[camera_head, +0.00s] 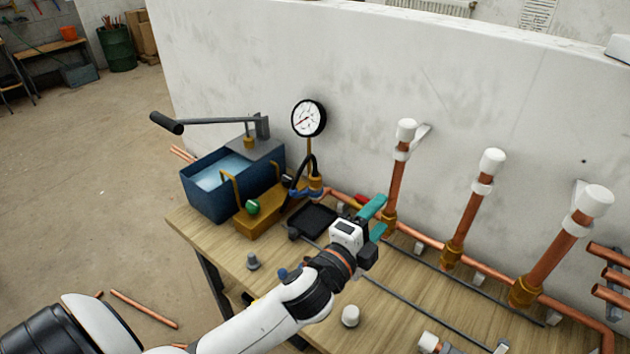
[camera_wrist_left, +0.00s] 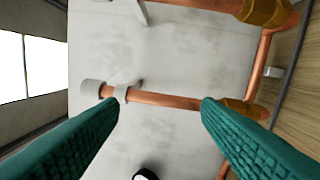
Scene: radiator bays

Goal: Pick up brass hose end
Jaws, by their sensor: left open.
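My left gripper (camera_head: 376,220) is open, with teal fingers, in front of the wall near the leftmost upright copper pipe (camera_head: 398,180). In the left wrist view the open fingers (camera_wrist_left: 160,104) have that white-capped copper pipe (camera_wrist_left: 165,100) showing between and beyond them; nothing is gripped. A black hose (camera_head: 303,170) loops between the blue pump box and the gauge. A brass fitting (camera_head: 315,183) sits at the hose, under the round gauge (camera_head: 308,118). I cannot tell whether this fitting is the brass hose end. No loose brass hose end shows in the left wrist view.
The blue pump box (camera_head: 205,195) with a long lever (camera_head: 215,121) stands at the bench's left. A black tray (camera_head: 312,219) lies beside it. Two more upright copper pipes (camera_head: 472,210) (camera_head: 553,248) stand to the right. A white cap (camera_head: 350,316) is on the wooden bench (camera_head: 225,248).

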